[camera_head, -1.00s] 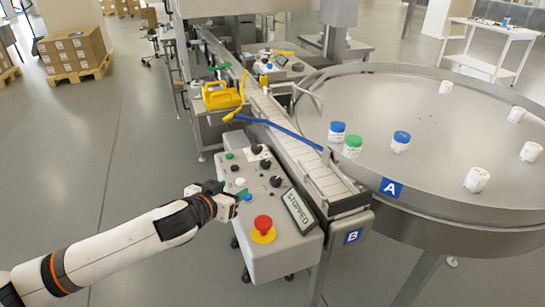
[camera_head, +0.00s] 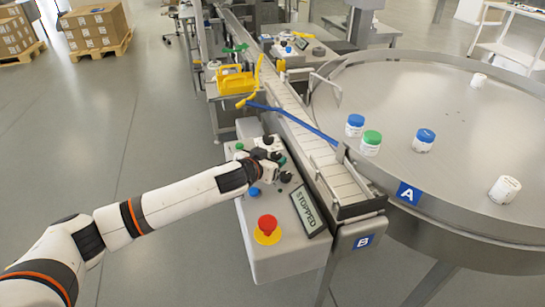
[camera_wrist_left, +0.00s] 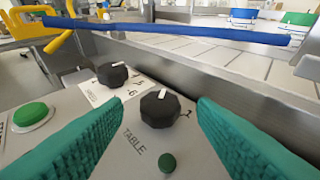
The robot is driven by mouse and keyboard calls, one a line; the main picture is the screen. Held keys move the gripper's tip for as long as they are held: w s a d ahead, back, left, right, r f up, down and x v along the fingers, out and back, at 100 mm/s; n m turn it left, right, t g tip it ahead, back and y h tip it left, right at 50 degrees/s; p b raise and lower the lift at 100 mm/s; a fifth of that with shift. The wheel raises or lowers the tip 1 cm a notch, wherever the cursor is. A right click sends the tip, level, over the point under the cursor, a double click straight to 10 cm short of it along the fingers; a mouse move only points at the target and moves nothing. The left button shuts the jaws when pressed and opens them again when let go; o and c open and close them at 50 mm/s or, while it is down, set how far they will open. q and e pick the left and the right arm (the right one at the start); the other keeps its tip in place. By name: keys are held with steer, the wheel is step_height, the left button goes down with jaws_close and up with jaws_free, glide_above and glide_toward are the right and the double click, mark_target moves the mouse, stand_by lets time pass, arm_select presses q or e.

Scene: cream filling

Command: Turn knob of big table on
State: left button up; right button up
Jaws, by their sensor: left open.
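The black knob marked TABLE (camera_wrist_left: 160,108) stands on the control panel (camera_head: 262,205) in the left wrist view. Its white pointer mark faces away from me. It is partly hidden by my gripper in the head view. My left gripper (camera_head: 279,164) is open over the panel. In the wrist view its green fingers lie on both sides of the knob's near side, with gaps left and right. I cannot tell how high they are above the panel. The big round table (camera_head: 440,214) has a blue A sign and carries several jars. My right gripper is not in view.
A second black knob (camera_wrist_left: 112,75) on a numbered plate is just beyond. A green button (camera_wrist_left: 34,116) is to the left. A red emergency button (camera_head: 267,224) and a display reading STOPPED (camera_head: 308,209) are nearer. A conveyor (camera_head: 318,157) with a blue bar runs alongside.

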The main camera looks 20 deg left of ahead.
arm_select(q)
steer(key=shift+w+f, duration=0.1)
steer(key=shift+w, duration=0.2)
steer(key=shift+w+d+f, duration=0.1)
steer(key=shift+w, duration=0.1)
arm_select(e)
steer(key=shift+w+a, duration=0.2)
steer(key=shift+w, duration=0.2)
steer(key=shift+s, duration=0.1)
